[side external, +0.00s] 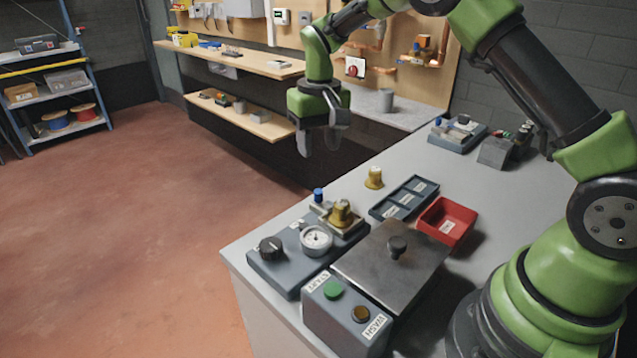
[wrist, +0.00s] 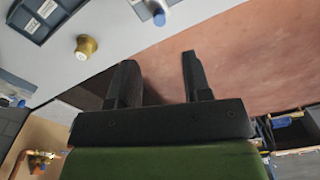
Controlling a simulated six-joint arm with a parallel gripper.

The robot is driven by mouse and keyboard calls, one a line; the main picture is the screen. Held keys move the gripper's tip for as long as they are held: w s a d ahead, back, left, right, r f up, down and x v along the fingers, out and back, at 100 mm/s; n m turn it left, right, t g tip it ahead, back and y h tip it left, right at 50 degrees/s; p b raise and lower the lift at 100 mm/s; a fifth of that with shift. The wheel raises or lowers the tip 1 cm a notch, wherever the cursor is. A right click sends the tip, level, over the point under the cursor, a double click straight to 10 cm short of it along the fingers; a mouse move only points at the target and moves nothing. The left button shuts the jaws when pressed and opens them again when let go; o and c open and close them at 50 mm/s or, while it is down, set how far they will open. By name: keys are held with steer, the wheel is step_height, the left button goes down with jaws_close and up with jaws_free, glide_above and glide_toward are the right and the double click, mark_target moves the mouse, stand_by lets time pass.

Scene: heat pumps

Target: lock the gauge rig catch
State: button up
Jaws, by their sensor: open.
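The gauge rig (side external: 276,268) sits at the front left of the bench, with a black knob, a white dial gauge (side external: 316,239) and a brass fitting (side external: 340,213) in its clamp block. Its catch, with a blue tip (side external: 318,194), stands at the back edge of the rig. A blue-tipped lever, likely the same catch, shows at the top of the wrist view (wrist: 159,18). My gripper (side external: 320,148) is open and empty, in the air behind the rig and above the bench's level. In the wrist view its spread fingers (wrist: 155,80) point toward the bench edge.
A loose brass fitting (side external: 374,178) stands behind the rig. A dark labelled tray (side external: 404,198), a red bin (side external: 447,222), a lidded metal box (side external: 390,262) and a button box (side external: 346,313) crowd its right. Another fixture (side external: 457,134) stands farther back.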

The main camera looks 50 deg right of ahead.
mark_target(319, 191)
step_height(319, 191, down, 10)
steer(key=shift+f, duration=0.2)
stand_by(0.3)
